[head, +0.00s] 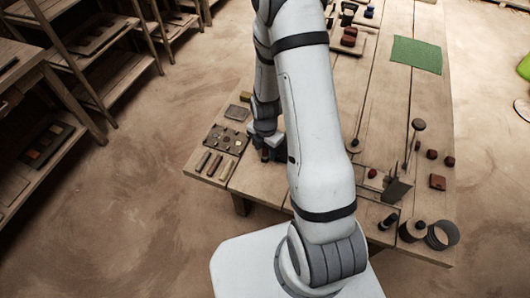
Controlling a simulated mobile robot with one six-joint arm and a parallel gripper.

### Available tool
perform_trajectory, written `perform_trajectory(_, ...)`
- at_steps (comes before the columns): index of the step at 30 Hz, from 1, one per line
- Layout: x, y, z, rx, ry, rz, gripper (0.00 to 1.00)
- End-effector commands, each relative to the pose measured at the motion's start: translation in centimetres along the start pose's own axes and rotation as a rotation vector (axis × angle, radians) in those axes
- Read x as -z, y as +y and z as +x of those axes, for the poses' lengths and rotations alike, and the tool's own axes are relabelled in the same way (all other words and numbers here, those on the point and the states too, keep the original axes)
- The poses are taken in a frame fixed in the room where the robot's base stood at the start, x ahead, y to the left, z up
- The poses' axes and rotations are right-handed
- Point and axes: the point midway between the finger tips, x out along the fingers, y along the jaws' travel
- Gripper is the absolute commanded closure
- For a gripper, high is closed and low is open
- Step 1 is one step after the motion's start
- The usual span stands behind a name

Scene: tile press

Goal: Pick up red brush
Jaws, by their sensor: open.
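I cannot clearly pick out a red brush. Three small bar-shaped items lie side by side near the table's left front corner; one of them, a reddish-brown bar (228,170), lies on the right, but I cannot tell whether it is a brush. My gripper (266,154) points down over the table's left part, to the right of these bars. It is open, and its fingertips are small and dark. What lies directly under it is hidden, and my white arm covers the middle of the table.
A dark tray (226,138) with small pieces sits left of my gripper. A press with an upright lever (398,187), small red blocks (438,182) and dark round containers (412,231) stand at the right. A green mat (416,54) lies farther back. Wooden shelves (115,70) stand at far left.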

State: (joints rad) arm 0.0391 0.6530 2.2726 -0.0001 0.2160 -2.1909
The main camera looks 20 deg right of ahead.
Motion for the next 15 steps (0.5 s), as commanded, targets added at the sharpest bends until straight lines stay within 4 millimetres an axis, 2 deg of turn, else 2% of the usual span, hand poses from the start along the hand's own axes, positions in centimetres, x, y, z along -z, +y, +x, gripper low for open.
perform_trajectory(5,0.0,0.0,1.5,0.001,0.001,0.0,0.54)
perform_trajectory(13,0.0,0.0,1.7,0.0,0.0,0.0,0.54)
perform_trajectory(15,0.0,0.0,1.7,0.0,0.0,0.0,0.59)
